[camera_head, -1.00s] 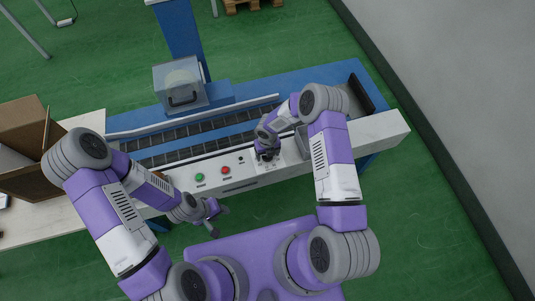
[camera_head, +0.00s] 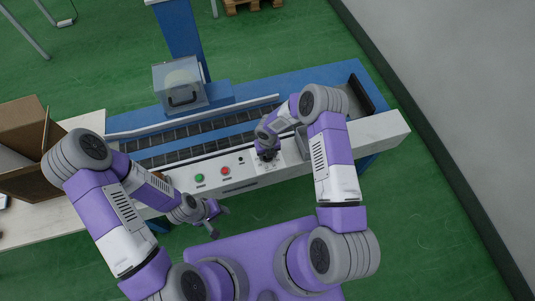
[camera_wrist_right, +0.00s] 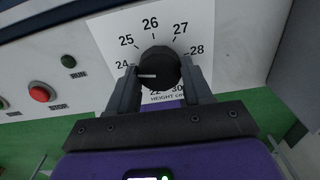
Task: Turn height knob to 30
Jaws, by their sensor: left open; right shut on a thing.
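The black height knob (camera_wrist_right: 158,67) sits on a white dial plate (camera_wrist_right: 185,22) marked HEIGHT in the right wrist view. Its white pointer line points left, just below the 24 mark; the number there is hidden by a finger. The 30 shows at the lower right of the knob, partly covered. My right gripper (camera_wrist_right: 160,82) is shut on the knob, one finger on each side. In the head view my right gripper (camera_head: 266,155) covers the knob on the console. My left gripper (camera_head: 218,219) is open and empty in front of the console.
A green button (camera_head: 199,178) and a red button (camera_head: 225,170) are on the console left of the knob. The conveyor (camera_head: 190,133) runs behind it, with a clear-covered box (camera_head: 180,85) further back. A cardboard box (camera_head: 25,125) stands at the left.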

